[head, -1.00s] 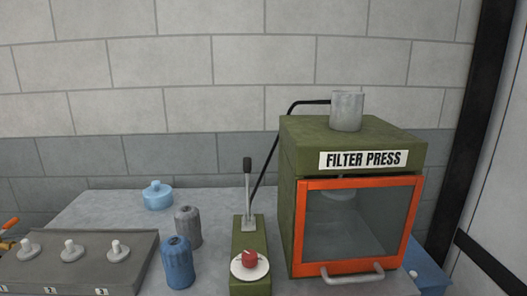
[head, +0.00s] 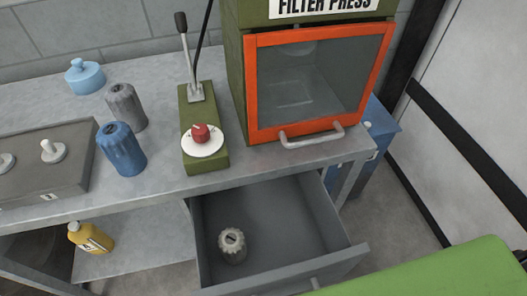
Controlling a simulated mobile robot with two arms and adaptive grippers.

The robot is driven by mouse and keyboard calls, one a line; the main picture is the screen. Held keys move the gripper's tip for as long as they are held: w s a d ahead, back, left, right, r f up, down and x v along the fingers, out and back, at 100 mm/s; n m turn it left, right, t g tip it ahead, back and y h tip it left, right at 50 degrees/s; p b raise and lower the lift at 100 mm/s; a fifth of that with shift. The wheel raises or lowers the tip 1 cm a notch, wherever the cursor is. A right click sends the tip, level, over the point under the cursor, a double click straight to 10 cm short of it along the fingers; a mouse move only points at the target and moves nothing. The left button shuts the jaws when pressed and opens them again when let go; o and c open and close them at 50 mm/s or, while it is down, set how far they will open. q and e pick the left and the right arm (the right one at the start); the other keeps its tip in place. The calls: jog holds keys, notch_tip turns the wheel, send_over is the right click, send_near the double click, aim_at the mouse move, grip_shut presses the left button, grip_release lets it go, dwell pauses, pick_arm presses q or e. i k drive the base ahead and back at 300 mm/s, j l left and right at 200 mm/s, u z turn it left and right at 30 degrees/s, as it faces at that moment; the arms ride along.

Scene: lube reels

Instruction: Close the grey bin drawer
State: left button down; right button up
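The grey bin drawer (head: 345,258) is pulled out from under the right part of the grey workbench (head: 225,178), below the filter press. Its inside shows, and a light grey ribbed piece (head: 232,245) with a hole in its top sits in it toward the left. A handle (head: 318,284) shows on its front at the bottom of the head view, partly hidden by a green surface. Neither of my grippers is in view.
The filter press (head: 315,75) has its orange-framed door shut. A green lever base (head: 205,150), blue canister (head: 121,149) and grey canister (head: 126,106) stand on the bench. A yellow bottle (head: 91,238) stands on the lower shelf. A green surface (head: 430,275) covers the lower right.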

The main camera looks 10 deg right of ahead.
aim_at(298, 242)
jog(key=k+l, duration=0.2)
jog(key=k, duration=0.25)
jog(key=k+l, duration=0.25)
jog(key=k, duration=0.15)
jog(key=u, duration=0.05)
